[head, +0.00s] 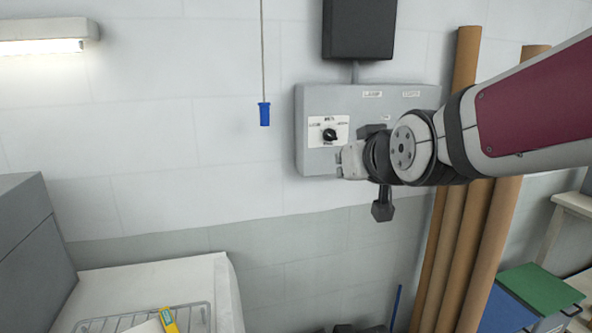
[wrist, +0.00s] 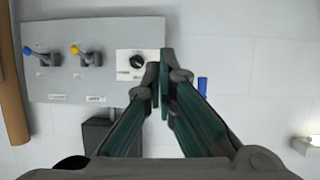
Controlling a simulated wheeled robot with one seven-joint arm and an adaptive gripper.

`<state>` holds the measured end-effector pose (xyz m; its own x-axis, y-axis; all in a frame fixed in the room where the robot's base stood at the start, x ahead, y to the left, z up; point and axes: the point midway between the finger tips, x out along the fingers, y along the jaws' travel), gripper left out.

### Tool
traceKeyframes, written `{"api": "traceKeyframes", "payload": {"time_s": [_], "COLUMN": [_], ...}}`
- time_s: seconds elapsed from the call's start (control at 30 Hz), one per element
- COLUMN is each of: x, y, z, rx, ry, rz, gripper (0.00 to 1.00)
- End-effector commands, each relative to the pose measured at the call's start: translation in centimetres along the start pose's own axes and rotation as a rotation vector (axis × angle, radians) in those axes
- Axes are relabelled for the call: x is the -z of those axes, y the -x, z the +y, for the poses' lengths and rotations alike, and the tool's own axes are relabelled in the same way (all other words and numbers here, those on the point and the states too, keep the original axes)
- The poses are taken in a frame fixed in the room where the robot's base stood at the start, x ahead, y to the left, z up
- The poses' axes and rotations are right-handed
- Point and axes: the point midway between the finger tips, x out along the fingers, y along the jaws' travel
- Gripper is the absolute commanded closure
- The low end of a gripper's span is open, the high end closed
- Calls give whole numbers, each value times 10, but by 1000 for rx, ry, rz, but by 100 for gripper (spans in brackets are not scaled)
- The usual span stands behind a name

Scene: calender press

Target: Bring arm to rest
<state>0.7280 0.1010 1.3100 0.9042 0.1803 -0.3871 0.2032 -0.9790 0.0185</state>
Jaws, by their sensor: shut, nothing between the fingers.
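My arm reaches in from the right in the head view, raised in front of a grey control box (head: 315,105) on the wall. My gripper (head: 343,161) is at the box's lower part, just right of and below a black rotary knob (head: 330,135) on a white plate. In the wrist view my gripper (wrist: 160,76) is shut with nothing between its fingers. The knob (wrist: 137,61) shows just left of the fingertips, and I cannot tell whether they touch it. The control box (wrist: 60,35) also carries a yellow-tipped lever (wrist: 78,50) and a blue-tipped lever (wrist: 29,52).
A blue pull handle (head: 264,114) hangs on a cord left of the box. Tall brown tubes (head: 468,70) lean on the wall behind my arm. A white surface (head: 150,275) with a wire rack and a yellow object (head: 169,320) lies below left. A green-topped bin (head: 540,290) stands lower right.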

Motion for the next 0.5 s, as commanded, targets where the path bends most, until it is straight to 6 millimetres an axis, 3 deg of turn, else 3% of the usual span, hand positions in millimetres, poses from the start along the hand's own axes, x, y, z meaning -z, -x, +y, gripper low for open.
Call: {"api": "traceKeyframes", "payload": {"time_s": [0.1, 0.3, 0.5], "x": [-46, -131, -191], "y": [49, 135, 198], "z": [21, 42, 46], "rx": [-38, -97, -134], "ry": [-25, -83, -133], "rz": [-173, -466, -670], "gripper": [100, 100, 100]}}
